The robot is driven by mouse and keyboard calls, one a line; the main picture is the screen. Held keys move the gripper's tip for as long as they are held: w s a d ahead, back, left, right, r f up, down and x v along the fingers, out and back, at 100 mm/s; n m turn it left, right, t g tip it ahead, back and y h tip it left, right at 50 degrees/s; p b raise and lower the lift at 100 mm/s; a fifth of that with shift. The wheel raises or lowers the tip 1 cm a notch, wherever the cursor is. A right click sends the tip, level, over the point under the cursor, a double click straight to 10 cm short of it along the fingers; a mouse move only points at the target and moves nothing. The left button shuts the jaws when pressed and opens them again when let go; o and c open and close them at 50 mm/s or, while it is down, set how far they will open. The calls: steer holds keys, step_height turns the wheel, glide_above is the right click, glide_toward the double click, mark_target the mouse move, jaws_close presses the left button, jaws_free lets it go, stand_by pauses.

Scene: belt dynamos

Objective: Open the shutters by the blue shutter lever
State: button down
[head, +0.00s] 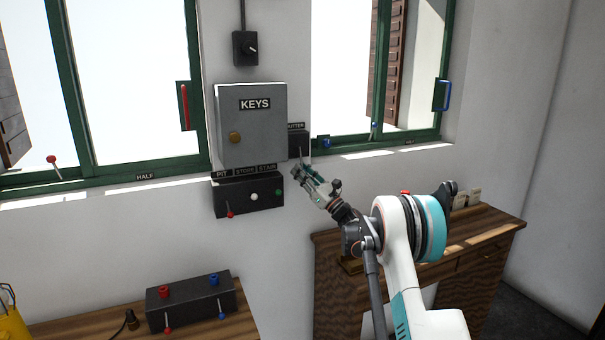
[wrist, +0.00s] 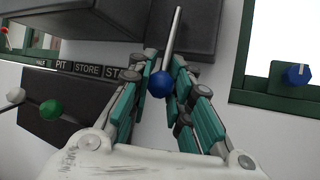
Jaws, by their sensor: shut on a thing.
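The blue shutter lever (wrist: 161,84) is a grey rod with a blue ball, coming from a dark box (wrist: 186,28) on the wall. In the wrist view my gripper (wrist: 164,62) has its fingers on both sides of the lever by the ball. In the head view my gripper (head: 299,172) is just below that small dark box (head: 298,145), whose label is partly hidden by the key cabinet. The lever itself is hard to make out there. Brown slatted shutters (head: 386,60) show outside the right window, and part of another (head: 12,115) outside the left window.
A grey KEYS cabinet (head: 250,125) and a PIT, STORE, STAIR switch box (head: 248,197) are close left of my gripper. Green window frames (head: 400,135) flank the wall, with a blue knob (wrist: 297,74) on the right one. A wooden cabinet (head: 335,280) stands below my arm.

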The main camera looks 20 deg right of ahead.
steer(key=c, duration=1.4)
jaws_free()
steer(key=shift+s+a, duration=0.1)
steer(key=shift+a, duration=0.15)
steer(key=shift+c, duration=0.2)
steer(key=shift+d, duration=0.1)
steer(key=shift+s+d+f, duration=0.1)
steer(key=shift+s+d, duration=0.05)
steer(key=shift+s, duration=0.05)
steer(key=v, duration=1.1)
steer(key=shift+s, duration=0.2)
steer(key=shift+f, duration=0.1)
